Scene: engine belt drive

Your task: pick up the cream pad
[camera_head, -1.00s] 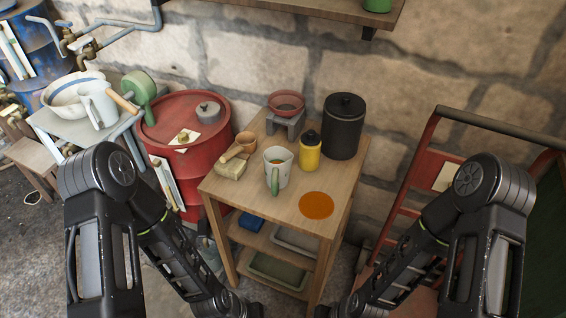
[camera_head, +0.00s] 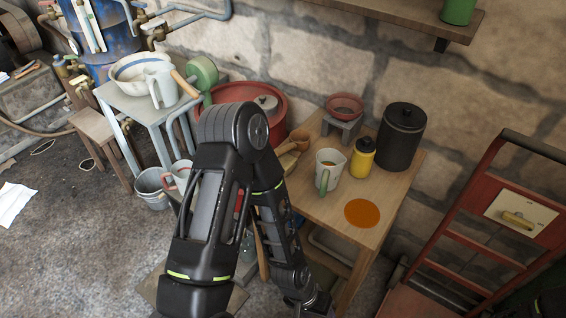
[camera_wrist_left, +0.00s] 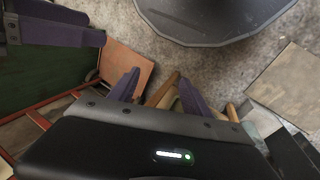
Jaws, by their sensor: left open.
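What looks like the cream pad (camera_head: 289,163) lies on the left edge of the wooden table, beside a tan wooden cup. My left arm hides part of it in the head view. My left arm reaches down in front of the table, and its gripper end is low at the bottom edge, below the tabletop and away from the pad. In the left wrist view my left gripper (camera_wrist_left: 158,77) is open with nothing held. The pad cannot be made out there. Purple finger parts, apparently of my right gripper (camera_wrist_left: 100,30), show at the upper left; their opening is unclear.
The wooden table (camera_head: 335,217) also holds a white mug (camera_head: 328,170), a yellow bottle (camera_head: 362,158), a black canister (camera_head: 401,137), a red bowl on a stand (camera_head: 345,107) and an orange disc (camera_head: 362,213). A red drum (camera_head: 275,98) stands behind left, a red cart (camera_head: 455,235) right.

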